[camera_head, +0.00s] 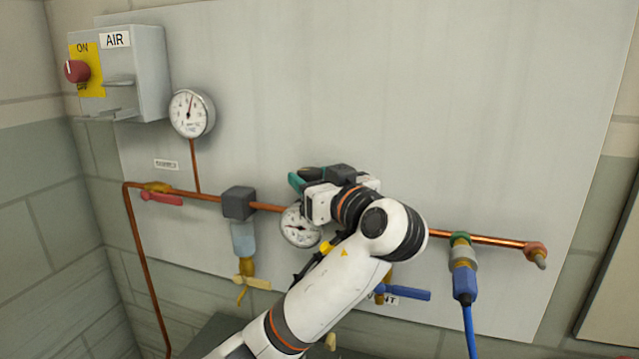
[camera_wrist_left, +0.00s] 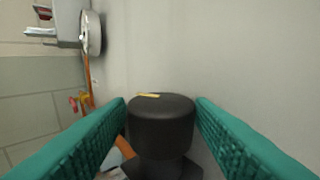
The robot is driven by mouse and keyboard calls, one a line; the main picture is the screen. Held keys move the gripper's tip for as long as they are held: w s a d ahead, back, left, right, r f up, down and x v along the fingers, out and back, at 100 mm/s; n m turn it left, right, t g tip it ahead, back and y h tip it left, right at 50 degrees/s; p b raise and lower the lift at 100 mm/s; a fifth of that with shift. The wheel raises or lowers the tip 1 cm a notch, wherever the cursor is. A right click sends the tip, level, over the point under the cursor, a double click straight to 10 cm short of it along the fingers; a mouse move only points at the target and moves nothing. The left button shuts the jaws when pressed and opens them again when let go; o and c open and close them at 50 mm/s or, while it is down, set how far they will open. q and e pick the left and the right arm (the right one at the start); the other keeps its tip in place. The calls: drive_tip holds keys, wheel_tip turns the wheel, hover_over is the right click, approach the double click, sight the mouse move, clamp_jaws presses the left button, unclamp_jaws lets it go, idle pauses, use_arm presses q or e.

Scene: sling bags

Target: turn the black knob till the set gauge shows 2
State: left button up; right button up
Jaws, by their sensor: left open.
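The black knob (camera_wrist_left: 160,125) stands between the two green fingers of my left gripper (camera_wrist_left: 162,135) in the left wrist view. A gap shows on each side of it, and a yellow mark lies on its top near the far edge. In the head view the left gripper (camera_head: 298,182) is at the knob, and its body and arm hide most of the regulator. The set gauge (camera_head: 299,226) is a white dial below the gripper, partly covered by the arm; its reading is too small to tell. My right gripper is not in view.
A second gauge (camera_head: 191,113) hangs upper left on the grey panel, beside the AIR switch box (camera_head: 145,70). A copper pipe (camera_head: 485,239) runs across. A red lever (camera_head: 162,198), a yellow lever (camera_head: 257,283), a blue lever (camera_head: 405,292) and a blue hose (camera_head: 469,330) are nearby.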

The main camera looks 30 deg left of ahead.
use_arm(q)
drive_tip(key=b+v, duration=0.2)
drive_tip(key=v, duration=1)
drive_tip(key=shift+f, duration=0.1)
